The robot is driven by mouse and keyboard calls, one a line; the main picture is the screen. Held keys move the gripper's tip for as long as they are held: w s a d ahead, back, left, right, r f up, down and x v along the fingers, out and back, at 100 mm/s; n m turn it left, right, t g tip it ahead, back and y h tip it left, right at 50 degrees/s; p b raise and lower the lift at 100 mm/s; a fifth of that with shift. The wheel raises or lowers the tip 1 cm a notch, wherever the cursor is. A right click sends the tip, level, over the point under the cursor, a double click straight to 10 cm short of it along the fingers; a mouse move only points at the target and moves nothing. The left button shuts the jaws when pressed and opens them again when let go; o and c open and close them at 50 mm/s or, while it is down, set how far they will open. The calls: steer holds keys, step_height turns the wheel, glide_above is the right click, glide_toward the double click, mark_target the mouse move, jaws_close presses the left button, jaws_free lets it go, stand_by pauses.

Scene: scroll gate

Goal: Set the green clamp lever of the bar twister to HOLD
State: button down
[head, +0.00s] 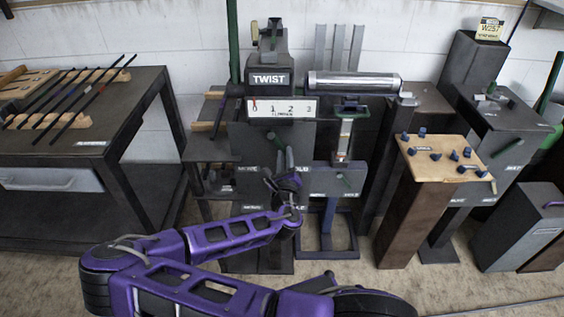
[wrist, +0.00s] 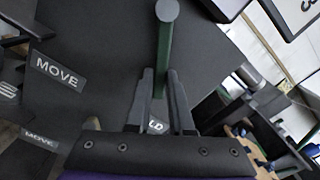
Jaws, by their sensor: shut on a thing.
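The bar twister (head: 269,79) stands in the middle of the head view, under a TWIST sign. In the wrist view its green clamp lever (wrist: 164,60) runs between the fingers of my gripper (wrist: 163,95) and has a grey round end at the top. My gripper is shut on the lever. A label reading "LD", the visible part of HOLD (wrist: 156,127), shows between the fingers near the lever. A MOVE label (wrist: 60,73) lies to the left, apart from the lever. In the head view my gripper (head: 281,182) is at the dark front panel and largely hides the lever.
A dark table (head: 92,110) with several bars on a wooden rack is at the left. A brown pedestal (head: 408,205) with several blue knobs stands at the right. A silver roller (head: 353,84) is right of the TWIST sign. A lower MOVE label (wrist: 40,141) also shows.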

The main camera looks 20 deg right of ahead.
steer(key=shift+s+d+n, duration=0.1)
steer(key=shift+d+n, duration=0.1)
steer(key=shift+n, duration=0.2)
steer(key=shift+r, duration=0.1)
steer(key=c, duration=0.8)
jaws_free()
steer(key=shift+s, duration=0.15)
